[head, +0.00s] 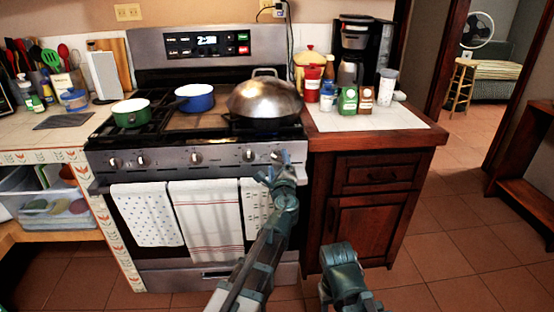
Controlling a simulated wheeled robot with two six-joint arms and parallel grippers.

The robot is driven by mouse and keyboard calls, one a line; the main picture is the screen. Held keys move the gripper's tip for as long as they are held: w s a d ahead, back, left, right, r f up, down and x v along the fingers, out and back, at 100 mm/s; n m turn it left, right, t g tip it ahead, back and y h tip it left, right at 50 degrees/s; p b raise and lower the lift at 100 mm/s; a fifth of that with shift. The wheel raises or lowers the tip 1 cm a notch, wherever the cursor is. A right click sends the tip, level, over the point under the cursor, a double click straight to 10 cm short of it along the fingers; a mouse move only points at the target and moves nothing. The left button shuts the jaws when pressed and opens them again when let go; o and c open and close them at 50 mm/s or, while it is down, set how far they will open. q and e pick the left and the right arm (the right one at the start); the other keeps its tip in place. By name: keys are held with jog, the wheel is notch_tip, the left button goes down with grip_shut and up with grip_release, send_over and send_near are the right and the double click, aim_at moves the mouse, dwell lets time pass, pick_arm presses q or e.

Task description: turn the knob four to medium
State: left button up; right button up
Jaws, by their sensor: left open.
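The stove's front panel (220,160) carries a row of several round silver knobs. Counted from the left, knob four (249,155) is visible, just left of my left gripper. My left gripper (275,166) is raised in front of the panel's right end, over the rightmost knob, which it partly hides. Its fingers look apart and nothing shows between them. I cannot tell from this view whether it touches the panel. The pointer marking on knob four is too small to read. My right arm shows at the bottom, but its gripper does not.
A large domed lidded pan (265,98), a blue pot (195,98) and a green pot (131,113) stand on the stovetop. Towels (205,215) hang from the oven handle below the knobs. The right counter (400,122) holds jars and a coffee maker (358,50). Floor at right is clear.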

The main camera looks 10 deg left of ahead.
aim_at(277, 158)
pick_arm(q)
jog(key=shift+x, duration=1.7)
jog(key=shift+s, duration=0.1)
jog(key=shift+c, duration=0.3)
jog(key=c, duration=1.3)
jog(key=shift+n, duration=0.3)
jog(key=shift+f+n, duration=0.1)
jog(key=shift+n, duration=2.6)
